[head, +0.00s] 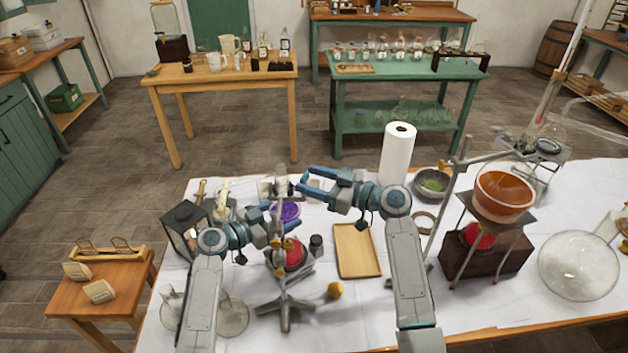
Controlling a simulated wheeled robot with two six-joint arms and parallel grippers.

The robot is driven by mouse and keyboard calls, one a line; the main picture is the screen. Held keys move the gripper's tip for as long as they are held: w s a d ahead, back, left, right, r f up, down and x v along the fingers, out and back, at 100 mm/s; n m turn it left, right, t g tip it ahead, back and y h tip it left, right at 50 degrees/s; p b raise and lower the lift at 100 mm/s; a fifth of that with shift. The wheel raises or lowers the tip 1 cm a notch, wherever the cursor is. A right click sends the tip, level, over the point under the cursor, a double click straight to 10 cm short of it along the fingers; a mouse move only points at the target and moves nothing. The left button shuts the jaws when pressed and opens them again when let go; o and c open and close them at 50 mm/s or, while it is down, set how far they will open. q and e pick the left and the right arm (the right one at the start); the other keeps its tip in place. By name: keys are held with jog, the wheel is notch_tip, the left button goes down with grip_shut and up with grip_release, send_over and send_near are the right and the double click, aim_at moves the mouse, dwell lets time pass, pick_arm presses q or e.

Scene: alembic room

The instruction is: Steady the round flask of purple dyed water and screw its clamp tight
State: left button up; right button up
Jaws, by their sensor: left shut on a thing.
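The round flask of purple water (289,211) is above a red-topped piece (291,252) on the white-covered table, by a stand with a splayed grey foot (286,308). My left gripper (280,225) is at the flask's lower left side and appears shut on it, its fingers partly covering the glass. A small brass-coloured knob (277,243) shows beside the lower finger; I cannot tell whether it belongs to the clamp. My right gripper (303,180) is open and empty, a little above and right of the flask. The clamp's jaws are hard to make out.
A paper roll (397,152) stands behind my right arm. A dark lantern (184,228) is at the left. An orange bowl (504,194) stands on a tripod at the right.

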jog(key=v, duration=1.2)
pick_arm(q)
jog(key=o, duration=0.5)
